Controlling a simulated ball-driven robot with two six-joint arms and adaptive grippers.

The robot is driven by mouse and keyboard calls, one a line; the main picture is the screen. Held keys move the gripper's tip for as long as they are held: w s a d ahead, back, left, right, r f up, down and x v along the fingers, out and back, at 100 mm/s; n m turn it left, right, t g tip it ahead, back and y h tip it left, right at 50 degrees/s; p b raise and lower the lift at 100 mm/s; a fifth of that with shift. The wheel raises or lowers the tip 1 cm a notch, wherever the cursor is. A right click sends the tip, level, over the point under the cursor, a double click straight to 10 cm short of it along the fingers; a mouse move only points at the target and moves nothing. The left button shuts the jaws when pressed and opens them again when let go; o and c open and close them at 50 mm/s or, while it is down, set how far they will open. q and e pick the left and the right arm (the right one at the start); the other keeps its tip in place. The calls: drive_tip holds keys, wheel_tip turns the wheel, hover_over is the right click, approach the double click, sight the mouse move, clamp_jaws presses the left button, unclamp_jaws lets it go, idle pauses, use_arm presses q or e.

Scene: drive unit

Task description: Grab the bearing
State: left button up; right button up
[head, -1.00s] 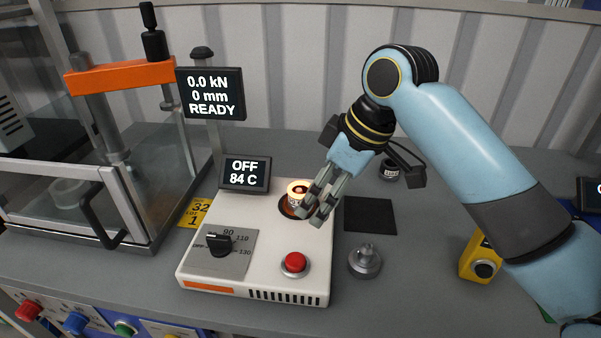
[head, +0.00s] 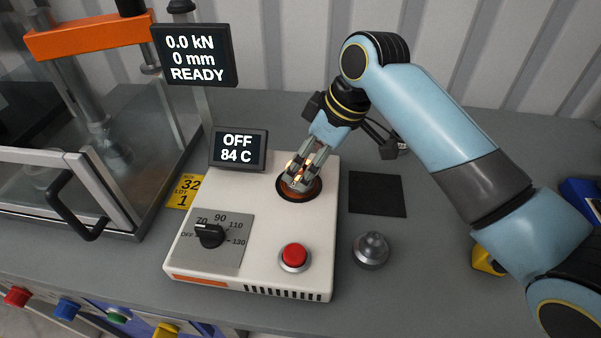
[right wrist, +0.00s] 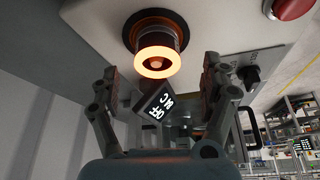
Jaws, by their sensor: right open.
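The bearing (right wrist: 156,62) shows in the right wrist view as a ring with a brightly lit orange-white face. It sits on the round dark seat of the white heater (head: 260,220). In the head view my right gripper's fingers mostly hide it, and only small glowing bits show. My right gripper (head: 301,177) is over the seat, fingers pointing down. In the right wrist view its two fingers (right wrist: 160,105) are spread apart, with the bearing ahead of and between them. I cannot tell whether they touch it. My left gripper is not in view.
The heater display (head: 238,148) reads OFF, 84 C. A red button (head: 294,256) and a dial (head: 209,235) are on its top. A black pad (head: 377,194) and a grey metal part (head: 371,250) lie to the right. The press (head: 90,110) with clear guards stands left.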

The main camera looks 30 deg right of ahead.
sight(301, 170)
drive_tip(key=x, duration=0.4)
drive_tip(key=shift+w+f, duration=0.1)
drive_tip(key=shift+w, duration=0.15)
drive_tip(key=shift+d, duration=0.1)
drive_tip(key=c, duration=1.5)
